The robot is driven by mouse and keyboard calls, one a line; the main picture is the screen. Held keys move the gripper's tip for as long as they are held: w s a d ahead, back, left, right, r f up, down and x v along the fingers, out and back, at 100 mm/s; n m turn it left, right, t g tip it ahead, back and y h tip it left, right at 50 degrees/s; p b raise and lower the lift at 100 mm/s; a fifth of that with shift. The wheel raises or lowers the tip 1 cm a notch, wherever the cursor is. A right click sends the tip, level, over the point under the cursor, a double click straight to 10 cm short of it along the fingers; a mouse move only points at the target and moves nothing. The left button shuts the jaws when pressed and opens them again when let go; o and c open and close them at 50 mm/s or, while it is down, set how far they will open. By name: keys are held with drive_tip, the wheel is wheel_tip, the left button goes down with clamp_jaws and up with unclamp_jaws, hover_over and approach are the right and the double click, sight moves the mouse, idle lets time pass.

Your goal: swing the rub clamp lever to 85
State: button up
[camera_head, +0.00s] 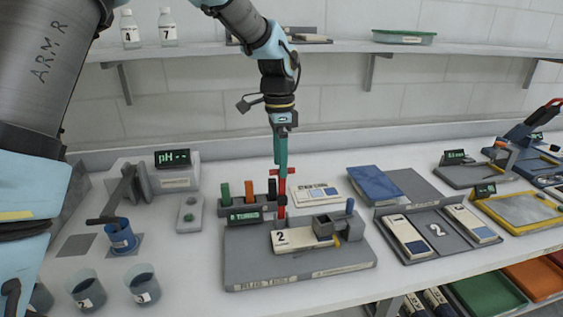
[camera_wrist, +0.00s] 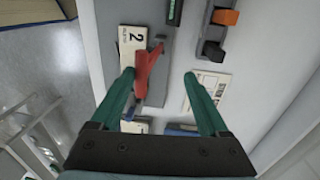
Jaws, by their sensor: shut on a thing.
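The red clamp lever (camera_head: 282,198) stands upright at the back of the grey rub test base (camera_head: 245,265), its short crossbar at my fingertips. My gripper (camera_head: 281,172) points straight down and is shut on the lever. In the wrist view the red lever (camera_wrist: 148,75) lies between the two teal fingers (camera_wrist: 158,80), nearer the left one. The exact contact is hard to see. A cream panel marked 2 (camera_head: 293,239) lies on the base in front of the lever, with a grey block (camera_head: 323,226) on its right. The lever's pivot is partly hidden.
A rack with green, orange and black pieces (camera_head: 249,203) stands close behind, left of the lever. A printed card (camera_head: 315,194) lies behind. A blue pad (camera_head: 375,182) and a panel tray (camera_head: 438,230) are on the right. Cups (camera_head: 122,238) stand left. A shelf (camera_head: 340,47) runs above.

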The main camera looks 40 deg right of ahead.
drive_tip(key=shift+w+r, duration=0.15)
drive_tip(key=shift+w, duration=0.1)
wheel_tip(320, 180, up, 10)
drive_tip(key=b, duration=0.3)
drive_tip(key=shift+w+d+r, duration=0.2)
drive_tip(key=shift+r, duration=0.05)
idle(0.5)
drive_tip(key=w+a+f+n+b, duration=0.1)
drive_tip(key=w+a+f+n, duration=0.2)
drive_tip(key=a, duration=0.4)
drive_tip(key=w+a+f+n+t, duration=0.1)
drive_tip(key=w+a+f+n, duration=0.25)
drive_tip(key=a, duration=0.35)
drive_tip(key=w+a+f+n+b, duration=0.1)
drive_tip(key=w+a+f+n, duration=0.2)
drive_tip(key=a, duration=0.5)
drive_tip(key=s+a+f+n, duration=0.2)
drive_tip(key=a+n, duration=0.2)
drive_tip(key=a, duration=0.3)
drive_tip(key=s+a+f+n+t, duration=0.1)
drive_tip(key=s+a+f+n, duration=0.2)
drive_tip(key=a, duration=0.4)
drive_tip(key=s+a+f+n, duration=0.2)
drive_tip(key=a+f+n, duration=0.1)
drive_tip(key=a+n, duration=0.2)
drive_tip(key=a, duration=0.2)
drive_tip(key=shift+s+a+t+h, duration=0.3)
drive_tip(key=shift+s+a, duration=0.1)
